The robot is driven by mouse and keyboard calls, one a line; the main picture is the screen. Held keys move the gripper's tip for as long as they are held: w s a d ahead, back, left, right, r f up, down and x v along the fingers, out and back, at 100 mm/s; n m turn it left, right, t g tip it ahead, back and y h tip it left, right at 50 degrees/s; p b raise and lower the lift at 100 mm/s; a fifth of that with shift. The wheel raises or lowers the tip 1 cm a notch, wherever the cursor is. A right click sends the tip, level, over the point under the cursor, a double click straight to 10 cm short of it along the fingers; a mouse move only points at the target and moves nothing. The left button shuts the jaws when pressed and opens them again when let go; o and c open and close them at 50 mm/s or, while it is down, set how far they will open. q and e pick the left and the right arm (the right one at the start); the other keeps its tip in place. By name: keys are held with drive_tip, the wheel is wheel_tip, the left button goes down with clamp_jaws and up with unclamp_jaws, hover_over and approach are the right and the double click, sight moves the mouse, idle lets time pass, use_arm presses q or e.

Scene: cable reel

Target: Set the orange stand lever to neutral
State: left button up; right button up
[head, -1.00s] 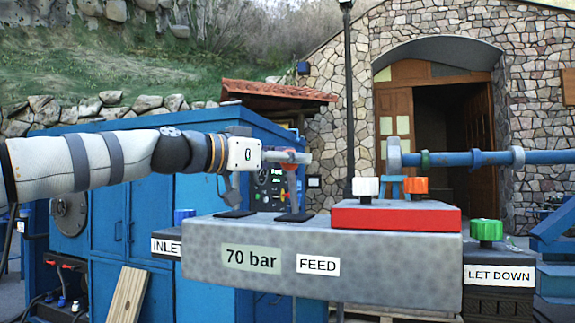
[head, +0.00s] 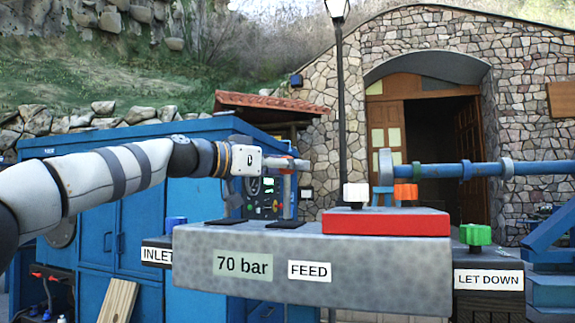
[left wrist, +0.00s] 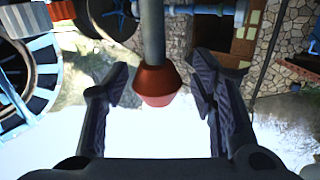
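The orange lever knob (left wrist: 157,85) sits on a grey rod (left wrist: 152,30) in the left wrist view. It is between the two spread fingers of my left gripper (left wrist: 160,88), with a gap on both sides. In the head view my left gripper (head: 285,163) is at the top of a thin upright lever stem (head: 287,200) on the grey valve block (head: 320,265). The gripper largely hides the knob there. A second dark stem (head: 233,195) stands to its left. My right gripper is not in view.
A red block (head: 385,222) with a white knob (head: 355,195) and an orange knob (head: 405,191) sits on the right of the valve block. A green knob (head: 475,235) is above the LET DOWN label. A blue cabinet (head: 130,210) stands behind my left arm.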

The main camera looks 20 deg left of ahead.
use_arm(q)
drive_tip(key=shift+s+r, duration=0.1)
drive_tip(key=shift+s+a, duration=0.2)
drive_tip(key=v, duration=1.1)
drive_tip(key=shift+s, duration=0.15)
drive_tip(key=shift+a, duration=0.15)
